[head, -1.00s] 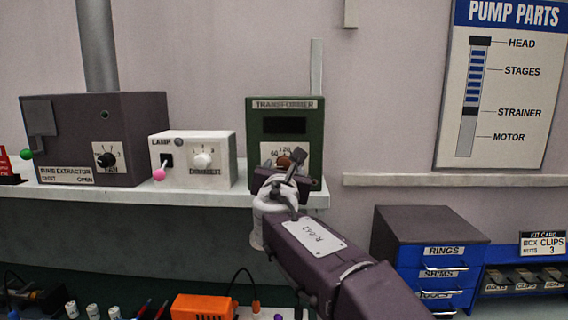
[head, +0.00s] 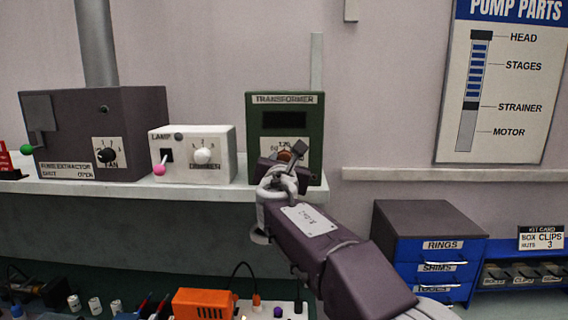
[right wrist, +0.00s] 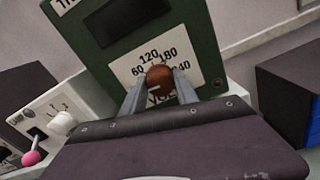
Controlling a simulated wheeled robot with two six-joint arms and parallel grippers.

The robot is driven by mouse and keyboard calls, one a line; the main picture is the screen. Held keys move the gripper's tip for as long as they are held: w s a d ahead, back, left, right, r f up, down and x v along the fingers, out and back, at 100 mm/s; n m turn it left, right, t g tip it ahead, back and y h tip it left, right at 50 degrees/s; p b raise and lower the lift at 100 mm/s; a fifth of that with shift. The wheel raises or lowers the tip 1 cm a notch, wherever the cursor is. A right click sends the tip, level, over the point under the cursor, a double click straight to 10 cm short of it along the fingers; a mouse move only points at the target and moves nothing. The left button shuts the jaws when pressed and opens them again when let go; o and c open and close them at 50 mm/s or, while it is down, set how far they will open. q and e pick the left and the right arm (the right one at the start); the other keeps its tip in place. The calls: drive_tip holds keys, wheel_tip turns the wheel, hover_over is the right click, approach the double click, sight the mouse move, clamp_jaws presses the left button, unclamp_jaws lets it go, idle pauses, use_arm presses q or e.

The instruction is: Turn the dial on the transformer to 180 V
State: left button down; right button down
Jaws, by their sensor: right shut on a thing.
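The green transformer (head: 312,112) stands on the shelf, with a dark blank display (head: 285,119) above a white dial plate. The plate's marks 60, 120, 180 and 240 show in the right wrist view. The brown dial (right wrist: 160,78) sits between the fingers of my right gripper (right wrist: 160,90), which is shut on it. In the head view my right gripper (head: 284,160) covers most of the dial. My left gripper is not in view.
The white lamp dimmer box (head: 222,143) stands left of the transformer, and the fume extractor (head: 60,135) further left. The shelf (head: 200,188) carries all of them. Blue drawers (head: 430,246) stand lower right. An orange device (head: 203,303) is below the shelf.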

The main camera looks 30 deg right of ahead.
drive_tip(key=shift+f+m+b, duration=0.2)
drive_tip(key=shift+m+b, duration=6.05)
drive_tip(key=shift+m, duration=6.95)
drive_tip(key=c, duration=0.9)
unclamp_jaws()
drive_tip(key=shift+c, duration=0.2)
